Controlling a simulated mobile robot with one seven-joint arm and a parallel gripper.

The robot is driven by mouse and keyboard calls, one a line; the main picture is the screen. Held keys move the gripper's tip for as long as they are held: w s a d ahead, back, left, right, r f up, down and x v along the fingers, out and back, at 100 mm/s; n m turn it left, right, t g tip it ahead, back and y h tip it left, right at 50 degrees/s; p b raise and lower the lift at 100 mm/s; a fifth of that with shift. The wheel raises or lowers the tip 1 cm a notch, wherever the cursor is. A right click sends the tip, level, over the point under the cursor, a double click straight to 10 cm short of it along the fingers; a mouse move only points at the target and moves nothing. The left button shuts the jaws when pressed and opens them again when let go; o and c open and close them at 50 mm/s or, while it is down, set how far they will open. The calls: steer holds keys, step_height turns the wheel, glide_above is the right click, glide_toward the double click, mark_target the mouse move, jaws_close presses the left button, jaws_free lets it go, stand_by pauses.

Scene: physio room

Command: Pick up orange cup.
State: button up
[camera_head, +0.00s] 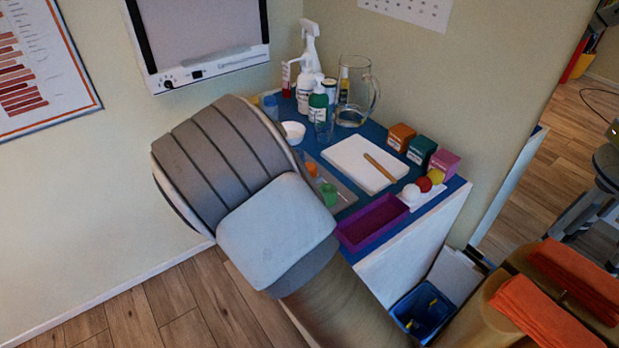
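A small orange cup (312,169) is on a grey tray (345,196) on the blue-topped table (318,143). A green cup (328,194) is just in front of it on the same tray. The orange cup is small in the picture, and I cannot tell whether anything is in it. My gripper is not in view. A large grey shape in the foreground hides the table's left front part and comes close to the cups.
A white tray with a wooden stick (380,167) is right of the cups, and a purple bin (372,222) is in front. Behind are a white bowl (293,132), bottles (320,112) and a glass jug (355,95). Small coloured boxes (420,150) and balls (424,184) stand right.

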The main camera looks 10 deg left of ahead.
mark_target(315, 167)
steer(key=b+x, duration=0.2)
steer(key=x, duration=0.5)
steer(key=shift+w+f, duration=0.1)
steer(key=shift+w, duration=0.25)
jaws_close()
